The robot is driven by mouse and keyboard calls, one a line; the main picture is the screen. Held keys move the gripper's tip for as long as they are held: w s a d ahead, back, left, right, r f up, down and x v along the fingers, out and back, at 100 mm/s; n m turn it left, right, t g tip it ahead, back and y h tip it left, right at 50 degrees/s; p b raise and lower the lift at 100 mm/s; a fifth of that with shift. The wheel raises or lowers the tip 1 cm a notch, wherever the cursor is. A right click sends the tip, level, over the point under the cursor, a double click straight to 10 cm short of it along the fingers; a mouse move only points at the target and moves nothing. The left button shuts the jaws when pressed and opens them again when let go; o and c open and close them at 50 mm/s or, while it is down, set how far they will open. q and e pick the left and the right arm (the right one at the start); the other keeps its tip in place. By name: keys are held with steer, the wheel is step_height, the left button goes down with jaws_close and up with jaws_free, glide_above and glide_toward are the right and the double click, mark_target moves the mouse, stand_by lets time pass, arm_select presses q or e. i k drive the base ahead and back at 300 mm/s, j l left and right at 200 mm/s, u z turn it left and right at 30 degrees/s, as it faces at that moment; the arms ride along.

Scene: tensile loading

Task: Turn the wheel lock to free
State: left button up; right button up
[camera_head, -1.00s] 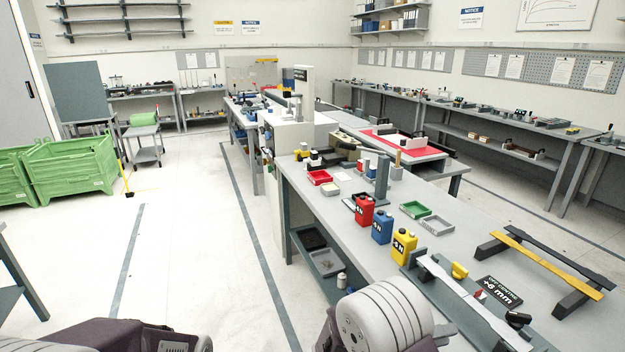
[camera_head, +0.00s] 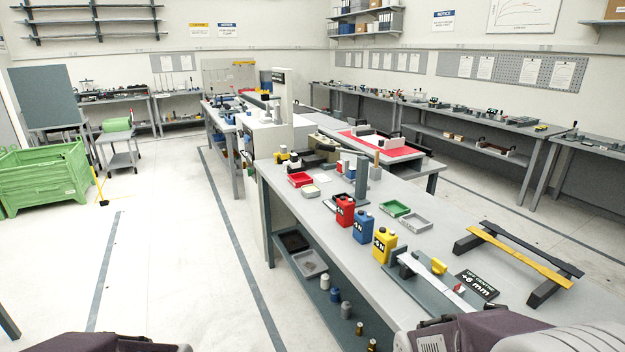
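I cannot make out a wheel lock in this view. A pale upright machine (camera_head: 282,97) with a dark label stands at the far end of the near grey bench (camera_head: 420,212), with a lower white housing (camera_head: 262,140) beside it. Parts of both my arms show along the bottom edge, at the lower left and lower right. Neither gripper is in view, and both arms are well short of the machine.
A yellow bar (camera_head: 520,254) rests on supports at right. Green crates (camera_head: 45,180) and a small trolley (camera_head: 120,155) are at left. The floor left of the bench is clear.

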mark_target(439, 267)
steer(key=z, duration=1.3)
steer(key=i+j+u, duration=0.1)
steer(key=j, duration=0.1)
